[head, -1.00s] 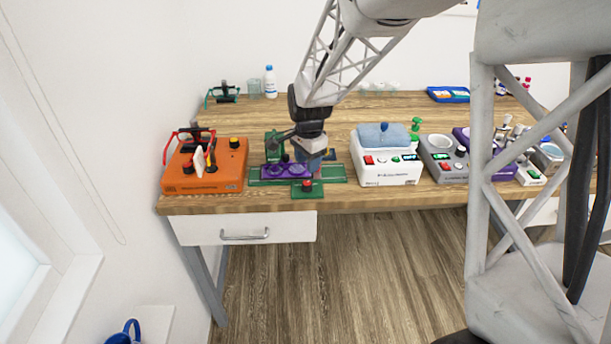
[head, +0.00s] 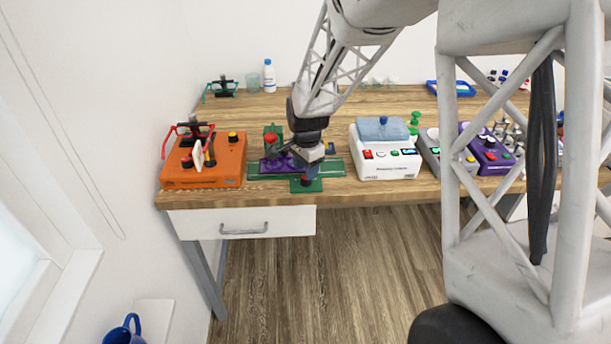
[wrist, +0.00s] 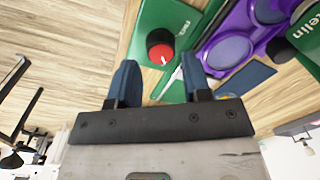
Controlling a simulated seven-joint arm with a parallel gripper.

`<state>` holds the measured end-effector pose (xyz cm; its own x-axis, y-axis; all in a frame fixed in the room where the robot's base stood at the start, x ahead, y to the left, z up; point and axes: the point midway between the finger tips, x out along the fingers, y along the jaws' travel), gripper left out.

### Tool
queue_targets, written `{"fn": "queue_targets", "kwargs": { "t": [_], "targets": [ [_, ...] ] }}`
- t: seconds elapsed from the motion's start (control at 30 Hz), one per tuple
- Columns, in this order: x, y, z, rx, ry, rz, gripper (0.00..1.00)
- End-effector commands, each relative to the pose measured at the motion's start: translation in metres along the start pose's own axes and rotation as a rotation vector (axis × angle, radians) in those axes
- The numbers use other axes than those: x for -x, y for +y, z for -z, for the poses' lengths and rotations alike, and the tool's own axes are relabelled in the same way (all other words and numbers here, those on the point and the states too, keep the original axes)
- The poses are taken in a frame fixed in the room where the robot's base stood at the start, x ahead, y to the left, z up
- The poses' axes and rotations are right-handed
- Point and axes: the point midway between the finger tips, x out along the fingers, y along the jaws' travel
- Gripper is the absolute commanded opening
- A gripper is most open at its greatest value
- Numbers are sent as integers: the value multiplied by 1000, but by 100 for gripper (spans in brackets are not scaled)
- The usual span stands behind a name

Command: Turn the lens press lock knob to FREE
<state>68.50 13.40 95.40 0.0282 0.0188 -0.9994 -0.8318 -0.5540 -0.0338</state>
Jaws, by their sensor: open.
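The lens press has a green base with a purple lens tray (head: 276,164), which also shows in the wrist view (wrist: 228,50). Its lock knob (wrist: 160,46) is round, with a red top, black side and white pointer mark, on a green plate (wrist: 153,15) with white lettering too small to read. In the head view the knob is largely hidden by my gripper; the front plate (head: 307,187) shows. My gripper (wrist: 159,63) is open and empty, with blue fingers. In the wrist view the knob appears just beyond and between the fingertips; I cannot tell the remaining height.
An orange device (head: 205,160) stands left of the press, a white device (head: 385,160) with a blue top right of it. A green upright (head: 272,142) with a red top rises behind the tray. Bare wood lies along the table's front edge. A blue mug (head: 124,331) is at lower left.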

Motion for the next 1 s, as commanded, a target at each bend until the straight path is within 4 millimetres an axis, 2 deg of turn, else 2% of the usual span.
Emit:
{"fn": "queue_targets", "kwargs": {
  "t": [0.1,0.3,0.67,0.77,0.9,1.0],
  "targets": [
    [-14,0,0,0,-1,-2,44],
    [-28,0,0,0,0,-1,44],
    [-32,0,0,0,0,0,44],
    [-32,0,0,0,0,0,32],
    [-32,0,0,0,0,0,11],
    [-32,0,0,1,0,0,10]
  ]
}}
